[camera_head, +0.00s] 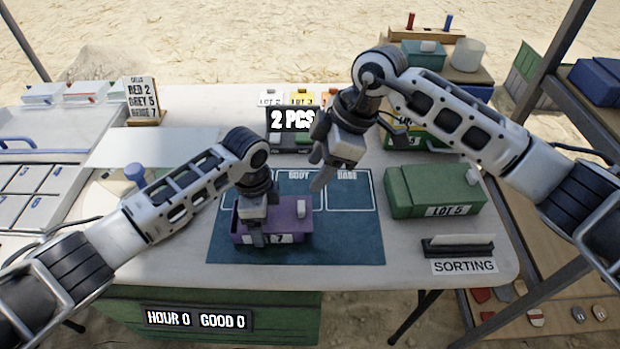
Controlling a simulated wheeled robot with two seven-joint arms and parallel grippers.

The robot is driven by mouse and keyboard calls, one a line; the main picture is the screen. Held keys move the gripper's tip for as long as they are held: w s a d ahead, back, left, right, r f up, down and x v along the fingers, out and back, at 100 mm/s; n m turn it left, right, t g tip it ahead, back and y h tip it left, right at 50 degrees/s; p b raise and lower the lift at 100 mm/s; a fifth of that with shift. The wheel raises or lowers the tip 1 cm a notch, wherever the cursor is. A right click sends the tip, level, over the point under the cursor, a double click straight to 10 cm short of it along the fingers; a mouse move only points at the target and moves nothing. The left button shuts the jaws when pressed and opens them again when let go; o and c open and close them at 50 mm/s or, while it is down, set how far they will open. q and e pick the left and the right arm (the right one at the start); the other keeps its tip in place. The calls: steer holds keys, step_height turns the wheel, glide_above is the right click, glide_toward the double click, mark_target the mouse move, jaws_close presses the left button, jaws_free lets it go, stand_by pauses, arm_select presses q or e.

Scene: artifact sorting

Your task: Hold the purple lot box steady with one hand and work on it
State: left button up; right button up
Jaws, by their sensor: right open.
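The purple lot box (293,226) sits on the dark teal mat (345,248) near the middle of the table, with a white label on its front ending in 7. A pale knob or tab stands on its right part. My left gripper (257,238) is over the box's left part, its fingers pointing down at the front wall. Whether it is closed on the wall is hidden by the gripper itself. My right gripper (320,178) is open and empty, above the mat's back area, behind and to the right of the box.
A green LOT 5 box (430,192) stands to the right, with a SORTING holder (458,246) in front. A "2 PCS" sign (291,120) stands behind the mat. A tray of grey cells (30,190) lies left, near a blue-topped stamp (135,174). The mat's right front is free.

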steer(key=shift+d+r, duration=0.15)
steer(key=shift+r, duration=0.15)
